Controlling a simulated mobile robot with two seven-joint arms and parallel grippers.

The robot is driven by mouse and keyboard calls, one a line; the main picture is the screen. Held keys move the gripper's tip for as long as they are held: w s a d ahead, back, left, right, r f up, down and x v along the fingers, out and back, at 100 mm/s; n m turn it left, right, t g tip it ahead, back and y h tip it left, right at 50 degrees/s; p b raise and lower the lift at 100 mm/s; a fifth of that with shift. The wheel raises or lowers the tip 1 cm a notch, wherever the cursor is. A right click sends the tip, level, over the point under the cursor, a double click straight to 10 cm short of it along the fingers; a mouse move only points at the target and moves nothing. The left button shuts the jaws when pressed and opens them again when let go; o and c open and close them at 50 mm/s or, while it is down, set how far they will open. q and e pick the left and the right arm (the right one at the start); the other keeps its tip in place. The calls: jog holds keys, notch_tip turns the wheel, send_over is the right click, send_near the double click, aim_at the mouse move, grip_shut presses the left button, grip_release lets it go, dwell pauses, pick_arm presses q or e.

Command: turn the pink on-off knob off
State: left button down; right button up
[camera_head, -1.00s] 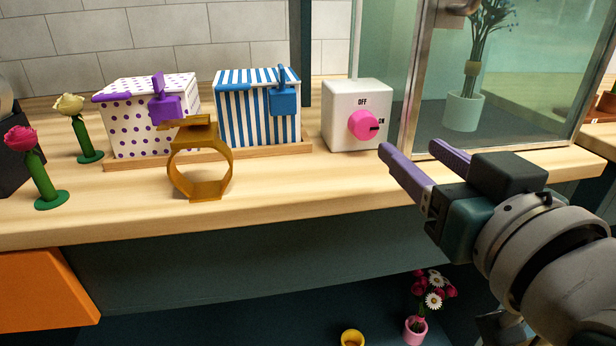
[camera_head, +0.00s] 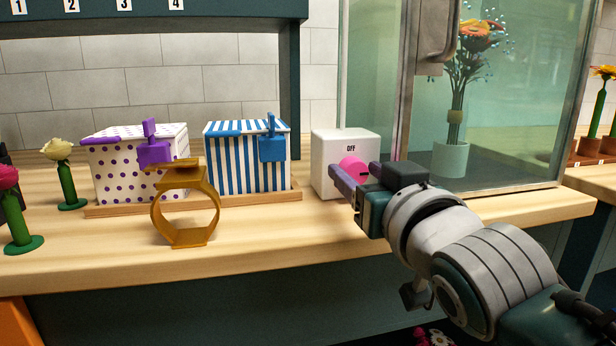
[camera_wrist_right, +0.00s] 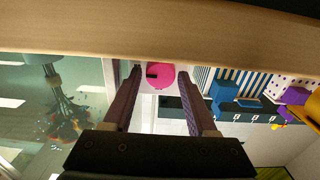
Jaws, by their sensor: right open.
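The pink knob (camera_head: 354,169) sits on the front of a white box (camera_head: 328,160) on the counter. The box bears the word OFF above the knob; the ON label is hidden behind my gripper. A dark mark on the knob points right. My right gripper (camera_head: 358,178) is open and in front of the knob, partly covering it. In the right wrist view the pink knob (camera_wrist_right: 161,76) shows between the tips of my open right gripper (camera_wrist_right: 160,80). I cannot tell whether the fingers touch it. My left gripper is not in view.
A glass cabinet (camera_head: 480,110) with a potted flower stands right of the box. A blue-striped box (camera_head: 232,160), a purple-dotted box (camera_head: 115,175) and a brown ring-shaped stand (camera_head: 157,220) are to the left. Bare counter (camera_head: 280,228) lies in front.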

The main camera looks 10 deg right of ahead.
jog(key=shift+c, duration=0.3)
grip_shut()
jog(key=shift+n, duration=0.3)
jog(key=n+p, duration=0.1)
jog(key=n, duration=0.1)
jog(key=shift+n, duration=0.4)
jog(key=n+p, duration=0.1)
jog(key=n, duration=0.3)
jog(key=shift+a, duration=0.15)
jog(key=n, duration=0.6)
jog(key=shift+f, duration=0.15)
jog(key=shift+n, duration=2.2)
